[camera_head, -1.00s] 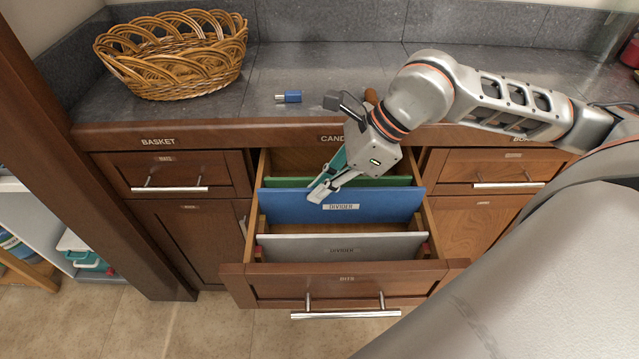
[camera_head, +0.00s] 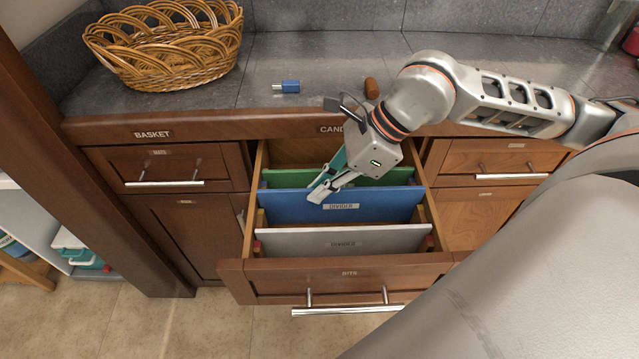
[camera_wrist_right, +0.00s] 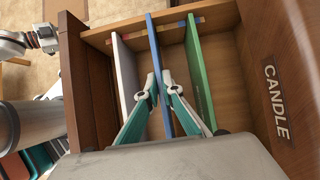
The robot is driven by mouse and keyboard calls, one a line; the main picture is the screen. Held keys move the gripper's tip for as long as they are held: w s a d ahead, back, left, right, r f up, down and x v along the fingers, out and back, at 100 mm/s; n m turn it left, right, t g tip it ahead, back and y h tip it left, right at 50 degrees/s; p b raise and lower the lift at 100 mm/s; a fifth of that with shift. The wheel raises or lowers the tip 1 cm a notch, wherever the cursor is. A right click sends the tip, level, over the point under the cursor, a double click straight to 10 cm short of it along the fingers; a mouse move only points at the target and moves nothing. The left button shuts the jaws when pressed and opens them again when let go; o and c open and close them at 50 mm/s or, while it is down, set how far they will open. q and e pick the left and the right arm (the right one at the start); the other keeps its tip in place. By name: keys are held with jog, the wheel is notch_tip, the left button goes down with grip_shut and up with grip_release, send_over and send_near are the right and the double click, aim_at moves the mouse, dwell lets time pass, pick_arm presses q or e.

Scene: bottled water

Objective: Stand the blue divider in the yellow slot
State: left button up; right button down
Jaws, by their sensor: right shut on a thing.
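The blue divider (camera_head: 300,207) is upright in the open drawer, between the green divider (camera_head: 394,177) behind it and the white divider (camera_head: 300,242) in front. My right gripper (camera_head: 318,194) is shut on its top edge, left of its middle. In the right wrist view, the fingers (camera_wrist_right: 160,88) pinch the blue divider (camera_wrist_right: 153,50) from both sides. Coloured slot marks, yellow among them (camera_wrist_right: 172,28), run along the drawer's side wall. The divider's lower edge is hidden, so I cannot tell whether it sits in a slot. My left gripper is not in view.
The drawer (camera_head: 345,287) stands pulled out below the counter. A wicker basket (camera_head: 165,45), a blue USB stick (camera_head: 287,87) and a small brown cylinder (camera_head: 372,88) are on the counter (camera_head: 320,60). The counter edge lies close behind the wrist.

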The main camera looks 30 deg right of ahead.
jog(key=shift+f+b, duration=0.65)
jog(key=shift+f, duration=0.55)
jog(key=c, duration=2.2)
grip_release()
jog(key=shift+o, duration=0.2)
jog(key=v, duration=1)
jog(key=shift+s+d+r, duration=0.1)
jog(key=shift+d+r, duration=0.1)
jog(key=shift+r, duration=0.1)
jog(key=shift+s+d+r, duration=0.2)
jog(key=shift+d+r, duration=0.1)
jog(key=shift+r, duration=0.3)
